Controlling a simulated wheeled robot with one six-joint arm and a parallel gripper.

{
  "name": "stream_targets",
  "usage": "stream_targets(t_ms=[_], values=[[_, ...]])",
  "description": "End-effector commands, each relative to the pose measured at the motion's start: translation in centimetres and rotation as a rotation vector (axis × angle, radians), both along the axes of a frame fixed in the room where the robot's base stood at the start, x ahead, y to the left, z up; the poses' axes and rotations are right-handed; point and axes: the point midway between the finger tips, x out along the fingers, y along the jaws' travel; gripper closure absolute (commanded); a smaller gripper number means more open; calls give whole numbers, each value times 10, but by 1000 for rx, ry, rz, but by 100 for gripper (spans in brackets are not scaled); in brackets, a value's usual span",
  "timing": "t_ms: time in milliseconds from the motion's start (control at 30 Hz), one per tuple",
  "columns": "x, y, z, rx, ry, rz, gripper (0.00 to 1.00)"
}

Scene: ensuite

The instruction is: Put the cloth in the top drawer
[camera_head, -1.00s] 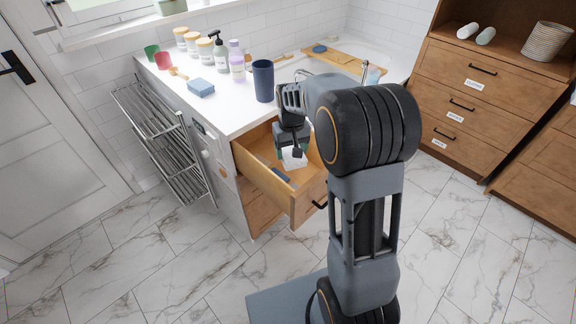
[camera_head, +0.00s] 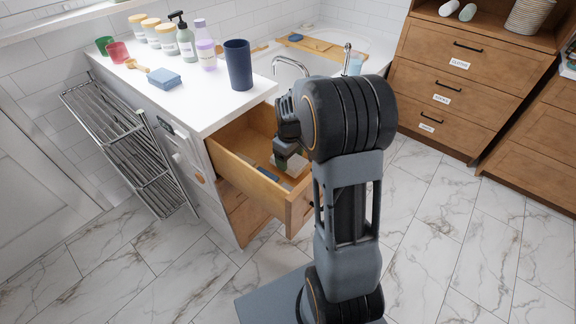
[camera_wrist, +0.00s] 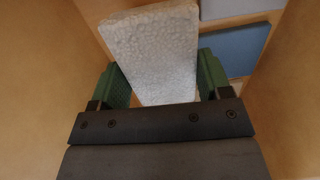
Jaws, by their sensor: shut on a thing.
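The cloth (camera_wrist: 155,50) is a white, textured folded piece between the green finger pads of my gripper (camera_wrist: 162,82) in the wrist view. My gripper is shut on it. In the head view, my gripper (camera_head: 285,155) points down inside the open top drawer (camera_head: 240,181), and a bit of the cloth shows below it. The drawer is wooden, pulled out under the white counter. My arm hides its right part. I cannot tell whether the cloth touches the drawer floor.
A flat blue item (camera_wrist: 235,50) lies in the drawer near the cloth. The counter (camera_head: 215,105) above holds a dark blue cup (camera_head: 238,65), a blue sponge (camera_head: 164,78) and bottles. A towel rack (camera_head: 125,150) stands left. Wooden cabinets (camera_head: 445,85) stand right across open floor.

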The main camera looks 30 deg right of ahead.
Motion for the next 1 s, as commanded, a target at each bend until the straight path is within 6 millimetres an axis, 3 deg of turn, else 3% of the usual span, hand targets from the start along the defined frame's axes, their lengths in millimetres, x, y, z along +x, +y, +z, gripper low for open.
stream_targets(t_ms=[267, 667, 700, 1000], values=[[0, 2, -33, 0, 2, 2, 56], [0, 2, -38, 0, 0, 4, 56], [0, 2, -38, 0, 0, 4, 28], [0, 2, -37, 0, 0, 4, 3]])
